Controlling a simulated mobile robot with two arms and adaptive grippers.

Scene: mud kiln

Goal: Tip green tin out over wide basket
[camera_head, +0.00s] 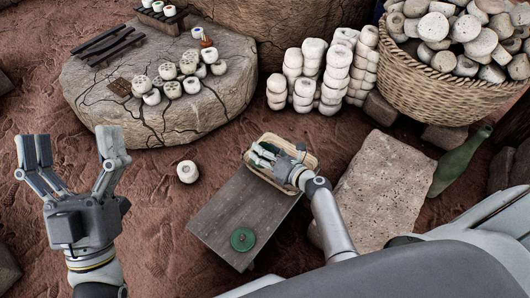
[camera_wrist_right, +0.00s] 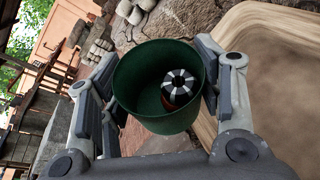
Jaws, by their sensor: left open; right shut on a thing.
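My right gripper (camera_head: 266,154) is shut on the green tin (camera_wrist_right: 137,82), at the shallow wide basket (camera_head: 311,160) on a small low table. In the right wrist view the tin sits between the fingers with its open mouth facing the camera. A small black-and-white striped piece with a reddish-brown part (camera_wrist_right: 180,88) is inside the tin. The pale inside of the basket (camera_wrist_right: 262,60) shows beside the tin. The fingers and hand hide much of the tin in the head view. My left gripper (camera_head: 75,150) is open and empty above the ground at the left.
A round green lid (camera_head: 243,239) lies on the small table (camera_head: 225,212). A stone slab (camera_head: 385,190) and a green bottle (camera_head: 460,160) are to the right. A large wicker basket (camera_head: 415,88) holds many clay pieces. White stacked pieces (camera_head: 335,75) stand behind the small table.

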